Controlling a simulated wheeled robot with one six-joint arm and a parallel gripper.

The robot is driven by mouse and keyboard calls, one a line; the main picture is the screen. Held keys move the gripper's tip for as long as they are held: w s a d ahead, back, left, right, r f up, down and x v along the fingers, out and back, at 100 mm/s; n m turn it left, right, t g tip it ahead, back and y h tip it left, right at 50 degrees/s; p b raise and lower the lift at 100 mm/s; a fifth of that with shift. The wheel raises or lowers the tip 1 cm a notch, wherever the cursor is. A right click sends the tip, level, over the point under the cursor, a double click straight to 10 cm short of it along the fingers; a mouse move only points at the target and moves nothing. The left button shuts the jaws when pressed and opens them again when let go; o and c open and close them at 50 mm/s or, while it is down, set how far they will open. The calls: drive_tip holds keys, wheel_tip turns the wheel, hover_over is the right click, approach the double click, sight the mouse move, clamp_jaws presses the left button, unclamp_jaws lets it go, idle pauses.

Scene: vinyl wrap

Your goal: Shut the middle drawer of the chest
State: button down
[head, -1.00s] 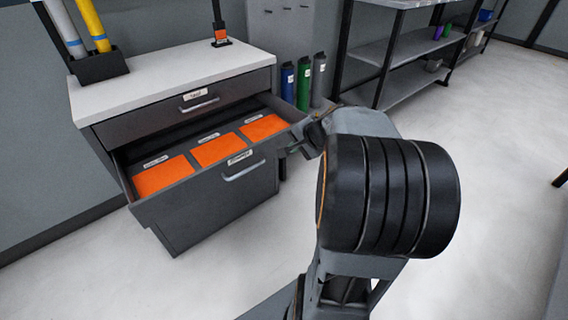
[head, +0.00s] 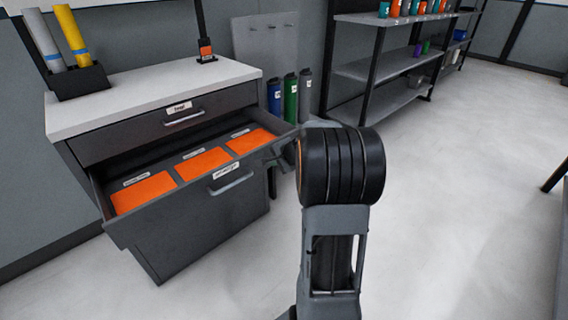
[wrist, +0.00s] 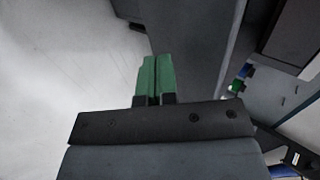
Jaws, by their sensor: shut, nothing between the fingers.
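The grey chest with a white top (head: 215,82) stands at the left in the head view. Its middle drawer (head: 240,197) is pulled well out, with orange panels inside and a silver bar handle (head: 232,184) on its front. The drawer above it (head: 165,125) is shut. My gripper's green fingers (wrist: 153,78) are shut together and empty in the wrist view. In the head view my gripper is by the drawer's right front corner, partly hidden by my arm. A dark grey panel (wrist: 195,35) is just right of the fingers; I cannot tell whether they touch it.
Blue, green and grey rolls (head: 291,98) stand behind the chest's right side. A metal shelf unit (head: 375,68) with cups and bins is at the back. A holder with rolls (head: 80,84) sits on the chest top. The floor (head: 450,210) at the right is clear.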

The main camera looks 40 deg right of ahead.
drive_tip(key=shift+w+a, duration=0.1)
drive_tip(key=shift+w, duration=0.9)
drive_tip(key=shift+w, duration=0.1)
